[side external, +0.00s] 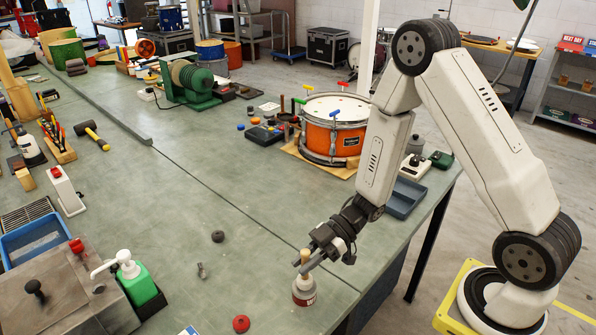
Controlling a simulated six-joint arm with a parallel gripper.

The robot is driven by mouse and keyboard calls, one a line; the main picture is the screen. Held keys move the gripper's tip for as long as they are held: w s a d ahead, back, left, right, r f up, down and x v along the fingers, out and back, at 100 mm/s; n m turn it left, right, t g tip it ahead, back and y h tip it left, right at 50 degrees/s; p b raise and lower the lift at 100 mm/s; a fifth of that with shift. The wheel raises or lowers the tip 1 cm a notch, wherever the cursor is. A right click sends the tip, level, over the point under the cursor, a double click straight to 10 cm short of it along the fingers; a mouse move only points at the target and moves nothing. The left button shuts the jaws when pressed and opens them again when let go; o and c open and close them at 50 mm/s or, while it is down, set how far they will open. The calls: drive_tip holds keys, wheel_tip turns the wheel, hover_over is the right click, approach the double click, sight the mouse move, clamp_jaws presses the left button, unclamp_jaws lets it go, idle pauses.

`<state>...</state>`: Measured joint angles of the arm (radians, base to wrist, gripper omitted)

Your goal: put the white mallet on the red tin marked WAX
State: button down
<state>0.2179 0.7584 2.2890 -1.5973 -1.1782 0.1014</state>
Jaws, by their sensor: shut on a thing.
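My gripper (305,262) is low over the near right part of the bench, its fingers shut around a tan upright handle. The handle belongs to the white mallet (303,282), whose pale head points down. Directly beneath is a small round tin (304,298) with a reddish side, standing near the bench's right edge. The mallet's head and the tin overlap in this view, and I cannot tell whether they touch. The word on the tin is too small to read.
A red round piece (241,323), a dark ring (218,236) and a small metal part (202,270) lie left of the tin. A green pump bottle (135,280) stands farther left. An orange drum (334,130) stands at the back. The middle of the bench is mostly clear.

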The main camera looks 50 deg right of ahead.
drive_tip(key=shift+f, duration=0.1)
drive_tip(key=c, duration=0.6)
unclamp_jaws()
drive_tip(key=shift+v, duration=6.05)
